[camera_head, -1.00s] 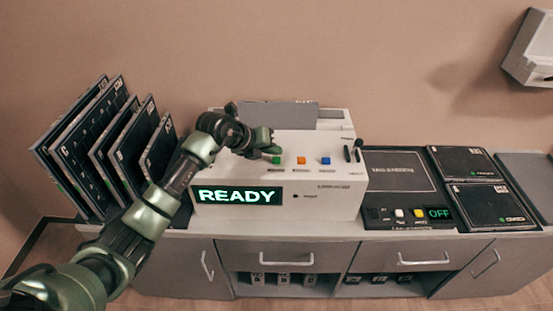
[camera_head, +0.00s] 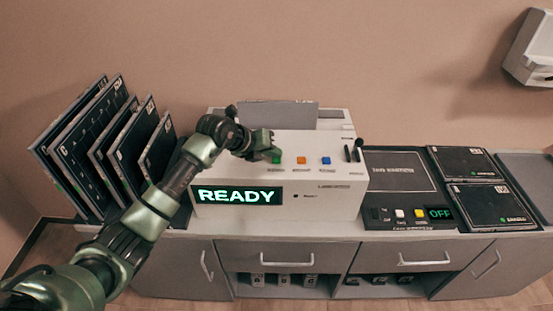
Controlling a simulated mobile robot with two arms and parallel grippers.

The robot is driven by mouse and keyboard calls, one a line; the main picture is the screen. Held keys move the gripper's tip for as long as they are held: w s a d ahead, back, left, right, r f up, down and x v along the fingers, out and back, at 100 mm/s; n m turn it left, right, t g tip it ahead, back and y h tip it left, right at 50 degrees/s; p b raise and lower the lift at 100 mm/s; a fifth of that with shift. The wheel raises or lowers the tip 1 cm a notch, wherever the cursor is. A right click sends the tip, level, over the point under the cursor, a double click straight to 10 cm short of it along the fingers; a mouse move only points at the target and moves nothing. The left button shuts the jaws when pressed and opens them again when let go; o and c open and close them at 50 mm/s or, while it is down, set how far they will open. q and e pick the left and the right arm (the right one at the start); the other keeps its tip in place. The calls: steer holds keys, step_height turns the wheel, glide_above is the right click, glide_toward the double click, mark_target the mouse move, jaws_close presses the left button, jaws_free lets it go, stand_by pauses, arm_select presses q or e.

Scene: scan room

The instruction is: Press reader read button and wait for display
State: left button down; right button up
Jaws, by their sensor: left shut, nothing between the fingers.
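The reader (camera_head: 330,208) is a white box on the counter with a lit display (camera_head: 237,195) that says READY. On its top stand a green button (camera_head: 277,158), an orange button (camera_head: 301,160) and a blue button (camera_head: 326,160); their labels are too small to read. A grey plate (camera_head: 278,114) stands up at its back. My left gripper (camera_head: 268,151) is shut and empty, with its tip at the green button. I cannot tell whether it touches or presses it. My right gripper is not in view.
Several dark cassettes (camera_head: 75,165) lean in a rack at the left. A dark panel (camera_head: 378,174) with white and yellow buttons and an OFF display (camera_head: 440,213) lies right of the reader. Two dark cassettes (camera_head: 462,162) lie beyond it. A white box (camera_head: 530,50) hangs on the wall.

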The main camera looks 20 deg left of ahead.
mark_target(274, 160)
arm_select(q)
steer(key=shift+f+b, duration=0.35)
steer(key=shift+f, duration=0.2)
steer(key=shift+r, duration=0.1)
stand_by(0.5)
steer(key=shift+r+p, duration=0.8)
steer(key=shift+r, duration=0.1)
steer(key=shift+r, duration=0.1)
step_height(274, 160, up, 5)
steer(key=p, duration=0.3)
steer(key=shift+p, duration=0.4)
